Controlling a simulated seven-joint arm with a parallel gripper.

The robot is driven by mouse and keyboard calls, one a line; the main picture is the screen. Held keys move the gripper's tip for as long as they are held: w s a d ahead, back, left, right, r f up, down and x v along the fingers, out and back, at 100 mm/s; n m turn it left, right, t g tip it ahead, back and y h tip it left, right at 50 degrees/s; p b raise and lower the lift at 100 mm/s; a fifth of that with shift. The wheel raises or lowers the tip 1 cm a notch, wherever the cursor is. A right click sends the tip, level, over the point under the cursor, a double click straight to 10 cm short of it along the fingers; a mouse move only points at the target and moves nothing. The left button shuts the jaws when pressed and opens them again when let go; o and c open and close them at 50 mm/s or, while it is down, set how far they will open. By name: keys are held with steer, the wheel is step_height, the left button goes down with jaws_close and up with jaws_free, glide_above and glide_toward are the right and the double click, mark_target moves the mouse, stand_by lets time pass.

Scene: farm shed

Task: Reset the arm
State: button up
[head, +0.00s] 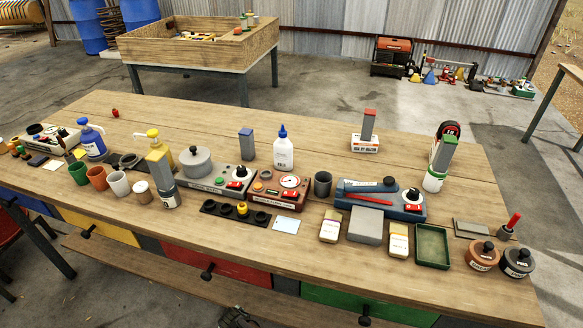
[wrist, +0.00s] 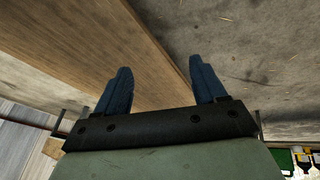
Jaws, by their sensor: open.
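My gripper (wrist: 160,82) shows in the wrist view with its two dark blue fingers spread apart. Nothing is held between them. Behind the fingers are a broad wooden board (wrist: 150,60) with a straight edge and grey concrete floor (wrist: 275,60). No object touches the fingers. In the head view I cannot make out the gripper clearly. The long wooden workbench (head: 330,200) fills the middle of that view.
The bench is crowded: a blue-capped white bottle (head: 283,150), a grey pot (head: 196,163), a blue and grey device (head: 380,200), a green tray (head: 432,246), cups and jars. The bench's back left is mostly clear. A wooden box table (head: 200,48) stands behind.

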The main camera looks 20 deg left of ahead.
steer(key=w+d+f+m+g+h, duration=0.2)
steer(key=d+m, duration=0.1)
steer(key=d, duration=1.2)
steer(key=w+d+f+m+g+h, duration=0.1)
steer(key=w+d+f+m+h, duration=0.15)
steer(key=d, duration=1.25)
steer(key=s+d+r+m+g, duration=0.2)
steer(key=s+d+m+g, duration=0.1)
steer(key=s+d, duration=0.5)
steer(key=s+d+r+m+g+y, duration=0.1)
steer(key=s+d+m+g, duration=0.3)
steer(key=s+d, duration=0.5)
steer(key=d+r+m, duration=0.1)
steer(key=d, duration=0.3)
steer(key=shift+s, duration=0.1)
